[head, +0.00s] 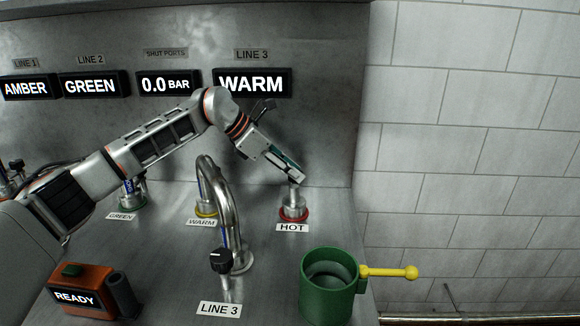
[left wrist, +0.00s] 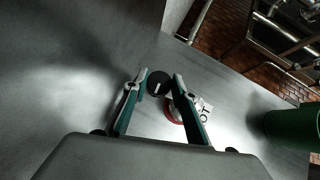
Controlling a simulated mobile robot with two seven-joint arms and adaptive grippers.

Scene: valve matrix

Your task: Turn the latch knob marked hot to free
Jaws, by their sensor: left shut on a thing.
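The hot latch knob (head: 294,200) stands on the steel counter with a red ring at its base and a HOT label (head: 292,227) in front. My left gripper (head: 296,179) reaches down onto it from the upper left. In the left wrist view the knob's dark round top with a white mark (left wrist: 159,84) lies between the two fingertips (left wrist: 160,76), which are shut on it. The red ring (left wrist: 173,112) shows below, partly hidden by a finger. My right gripper is not in view.
A curved steel tap with a black knob (head: 221,261) stands left of the hot knob. A green mug (head: 322,299) with a yellow handle is in front. An orange READY box (head: 82,283) is at front left. The LINE 3 display (head: 252,83) reads WARM.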

